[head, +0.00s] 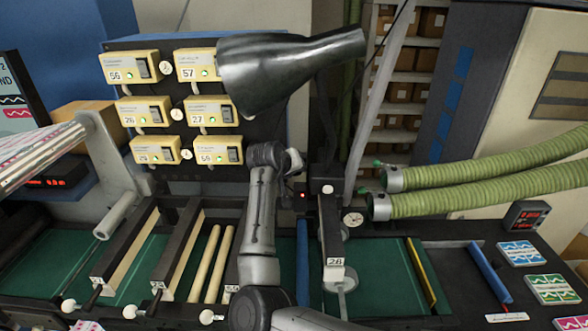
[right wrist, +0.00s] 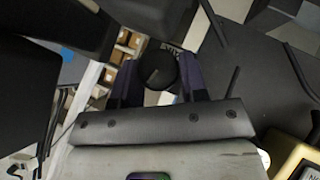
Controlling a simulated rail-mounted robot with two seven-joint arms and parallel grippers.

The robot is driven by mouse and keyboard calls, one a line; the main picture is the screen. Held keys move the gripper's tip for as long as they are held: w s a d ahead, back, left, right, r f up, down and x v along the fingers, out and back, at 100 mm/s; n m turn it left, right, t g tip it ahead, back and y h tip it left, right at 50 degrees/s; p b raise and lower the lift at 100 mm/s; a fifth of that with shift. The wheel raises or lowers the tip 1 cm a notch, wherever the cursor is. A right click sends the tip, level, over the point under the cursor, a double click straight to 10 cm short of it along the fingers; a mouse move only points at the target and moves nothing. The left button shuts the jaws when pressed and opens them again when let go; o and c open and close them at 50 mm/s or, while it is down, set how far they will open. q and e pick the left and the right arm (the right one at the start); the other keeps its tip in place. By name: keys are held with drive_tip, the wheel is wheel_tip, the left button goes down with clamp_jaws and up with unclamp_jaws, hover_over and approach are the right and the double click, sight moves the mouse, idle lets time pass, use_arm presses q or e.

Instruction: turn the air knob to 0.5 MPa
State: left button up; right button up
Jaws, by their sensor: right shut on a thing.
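In the right wrist view, a round black knob (right wrist: 157,66) sits between the two dark fingers of my right gripper (right wrist: 160,84). The fingers are shut on its sides. In the head view, my right arm rises from the bottom middle, and its wrist and gripper (head: 297,184) are by the dark post of the machine. The arm mostly hides the fingers and the knob there. A round white gauge (head: 353,217) is just right of the post; its reading is too small to tell. My left gripper is in neither view.
A large dark metallic cone-shaped body (head: 285,72) hangs above my right arm, partly covering the panel of yellow control boxes (head: 128,67). Two green hoses (head: 480,173) run in from the right. Rollers and slotted bars (head: 180,255) fill the bench at left.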

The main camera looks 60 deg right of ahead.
drive_tip(key=o, duration=0.8)
drive_tip(key=shift+o, duration=0.6)
drive_tip(key=shift+a, duration=0.1)
drive_tip(key=b+v, duration=0.4)
drive_tip(key=v, duration=0.9)
drive_tip(key=shift+a+r, duration=0.2)
drive_tip(key=shift+r, duration=0.1)
